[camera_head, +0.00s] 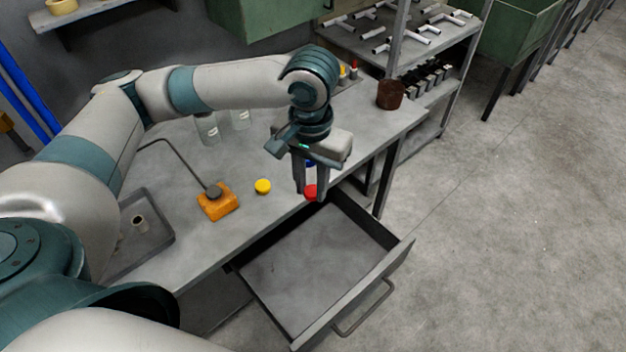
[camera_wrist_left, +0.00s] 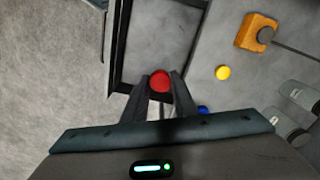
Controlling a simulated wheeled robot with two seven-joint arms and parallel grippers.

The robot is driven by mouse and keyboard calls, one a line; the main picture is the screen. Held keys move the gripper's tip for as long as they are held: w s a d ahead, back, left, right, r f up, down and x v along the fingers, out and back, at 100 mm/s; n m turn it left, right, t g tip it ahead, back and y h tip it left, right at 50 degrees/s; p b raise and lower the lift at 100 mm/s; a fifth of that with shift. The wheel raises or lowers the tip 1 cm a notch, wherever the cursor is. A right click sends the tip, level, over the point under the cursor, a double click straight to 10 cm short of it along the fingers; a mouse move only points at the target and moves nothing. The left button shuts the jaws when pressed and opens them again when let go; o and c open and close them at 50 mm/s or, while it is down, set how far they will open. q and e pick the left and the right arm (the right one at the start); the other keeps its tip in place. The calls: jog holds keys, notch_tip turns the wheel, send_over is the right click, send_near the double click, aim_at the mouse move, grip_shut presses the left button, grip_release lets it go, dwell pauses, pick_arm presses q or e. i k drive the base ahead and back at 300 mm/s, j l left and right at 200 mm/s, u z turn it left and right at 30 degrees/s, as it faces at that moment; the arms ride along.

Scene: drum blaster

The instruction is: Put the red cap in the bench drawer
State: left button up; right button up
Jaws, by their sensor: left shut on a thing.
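The red cap (camera_head: 311,191) is between the fingertips of my left gripper (camera_head: 308,190), near the bench's front edge by the open drawer. The left wrist view shows the red cap (camera_wrist_left: 160,81) held between the two fingers of my left gripper (camera_wrist_left: 160,88). The bench drawer (camera_head: 310,262) is pulled out and looks empty inside; part of it also shows in the left wrist view (camera_wrist_left: 152,40). I cannot tell how high the cap is above the bench. My right gripper is not in view.
On the bench (camera_head: 245,225) are a yellow cap (camera_head: 263,186), a blue cap (camera_head: 309,163) partly behind my gripper, an orange block (camera_head: 218,204) with a bent rod, clear bottles (camera_head: 207,128) and a grey tray (camera_head: 165,228). A brown container (camera_head: 390,95) stands at the far end.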

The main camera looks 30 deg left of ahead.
aim_at(342, 258)
jog(key=l+u, duration=0.35)
jog(key=l, duration=0.15)
jog(key=l+u, duration=0.4)
jog(key=l, duration=0.15)
jog(key=l+u, duration=0.35)
jog(key=l, duration=0.15)
jog(key=i, duration=0.5)
